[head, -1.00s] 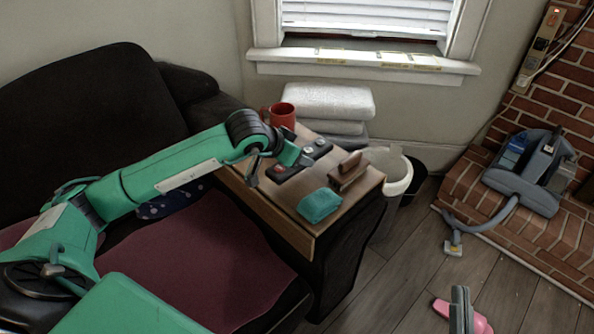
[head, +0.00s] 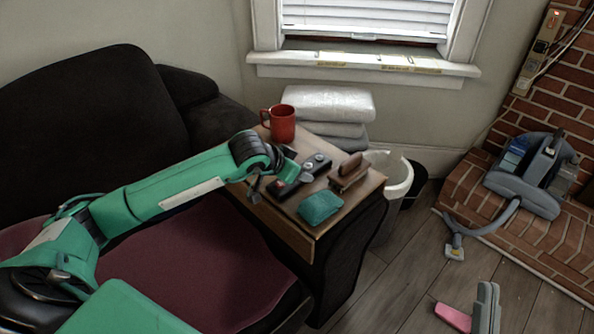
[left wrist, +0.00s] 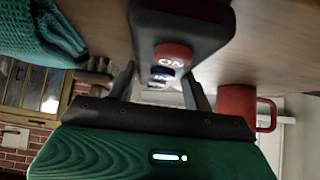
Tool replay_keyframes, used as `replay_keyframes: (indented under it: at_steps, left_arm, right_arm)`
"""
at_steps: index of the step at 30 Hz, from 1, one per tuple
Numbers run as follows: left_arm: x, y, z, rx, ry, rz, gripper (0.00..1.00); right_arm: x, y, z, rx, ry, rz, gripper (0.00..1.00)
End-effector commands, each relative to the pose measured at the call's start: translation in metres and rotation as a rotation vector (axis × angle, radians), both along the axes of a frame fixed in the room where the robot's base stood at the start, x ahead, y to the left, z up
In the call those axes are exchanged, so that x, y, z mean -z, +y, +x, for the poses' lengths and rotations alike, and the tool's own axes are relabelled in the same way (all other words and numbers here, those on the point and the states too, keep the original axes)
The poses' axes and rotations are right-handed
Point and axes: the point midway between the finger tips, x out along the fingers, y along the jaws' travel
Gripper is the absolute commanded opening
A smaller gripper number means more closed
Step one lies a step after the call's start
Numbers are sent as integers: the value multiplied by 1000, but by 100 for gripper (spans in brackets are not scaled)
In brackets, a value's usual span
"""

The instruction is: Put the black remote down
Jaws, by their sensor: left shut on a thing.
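The black remote (head: 318,162), with a red button and grey round buttons, is at the small wooden side table (head: 300,237) between the mug and a teal cloth. It looks level and at or very near the tabletop; contact is hard to tell. My left gripper (head: 284,180) is shut on the remote. In the left wrist view the remote (left wrist: 181,32) shows its red "ON" button and runs between the fingers (left wrist: 163,78).
The red mug (head: 282,124) stands behind the remote. The teal cloth (head: 320,208) and a brown wooden object (head: 348,174) lie close in front and right.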

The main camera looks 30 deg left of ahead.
Motion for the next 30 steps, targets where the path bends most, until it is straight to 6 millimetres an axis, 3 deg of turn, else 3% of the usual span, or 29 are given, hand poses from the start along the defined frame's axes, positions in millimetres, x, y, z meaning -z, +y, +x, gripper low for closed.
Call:
replay_keyframes:
  at_steps: [2, 3, 6, 17, 20, 30]
  left_arm:
    - [0, 0, 0, 0, -1, 0, 20]
    - [0, 0, 0, 0, 0, 0, 56]
    - [0, 0, 0, 0, 0, 0, 72]
    - [-1, 0, 0, 0, 0, 0, 72]
    - [-4, 0, 0, -1, 1, 0, 72]
    - [-51, 17, -45, 0, -1, 4, 72]
  right_arm:
    - [-2, -1, -1, 1, -11, 2, 0]
    - [-3, -1, -1, 2, -18, 5, 0]
    - [-5, -1, -1, 3, -23, 5, 0]
    - [-4, -1, 0, 3, -9, 1, 0]
    - [12, 3, 3, -4, 70, -14, 0]
    - [46, 15, 7, -37, 266, -62, 0]
